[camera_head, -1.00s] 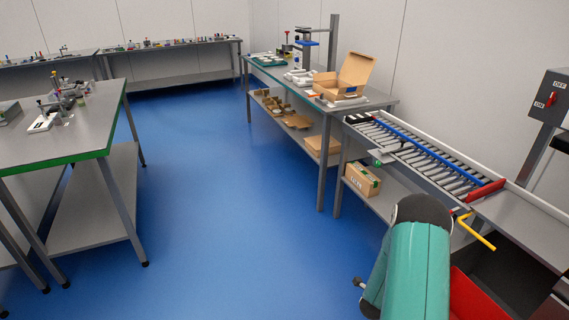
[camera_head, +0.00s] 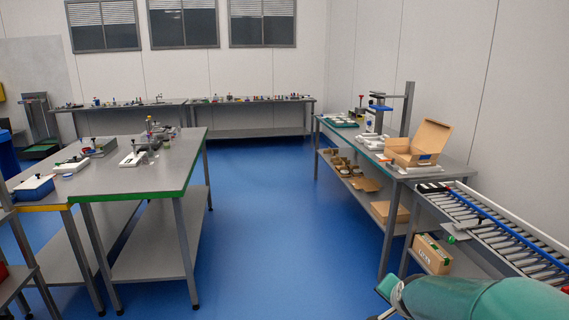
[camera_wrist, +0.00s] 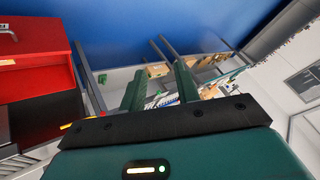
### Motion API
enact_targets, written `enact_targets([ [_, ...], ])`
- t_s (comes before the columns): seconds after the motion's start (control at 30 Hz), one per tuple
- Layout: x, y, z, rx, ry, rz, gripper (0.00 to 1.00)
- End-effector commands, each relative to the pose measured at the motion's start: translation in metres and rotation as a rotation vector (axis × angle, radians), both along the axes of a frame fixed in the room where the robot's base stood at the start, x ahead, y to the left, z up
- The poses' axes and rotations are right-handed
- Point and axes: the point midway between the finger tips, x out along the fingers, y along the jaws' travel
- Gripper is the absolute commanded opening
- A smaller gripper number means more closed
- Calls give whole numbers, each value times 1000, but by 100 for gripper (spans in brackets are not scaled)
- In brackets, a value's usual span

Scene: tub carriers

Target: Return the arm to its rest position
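My gripper (camera_wrist: 159,85) shows in the wrist view with its two green fingers apart and nothing between them. The wrist view is strongly tilted, with the benches and rollers beyond the fingers. In the head view, a teal link of my arm (camera_head: 482,300) lies across the bottom right corner.
The roller conveyor (camera_head: 500,238) is on the right, close to my arm. The bench with an open cardboard box (camera_head: 417,145) stands behind it. A grey workbench (camera_head: 130,180) stands left. Blue floor (camera_head: 265,240) between is clear. A red container (camera_wrist: 35,60) shows in the wrist view.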

Motion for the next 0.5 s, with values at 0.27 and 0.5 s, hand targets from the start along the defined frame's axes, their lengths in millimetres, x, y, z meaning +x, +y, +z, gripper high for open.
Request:
enact_targets([
  [0.27,-81,60,60,-151,106,322,32],
  [0.5,-163,91,87,-287,197,580,32],
])
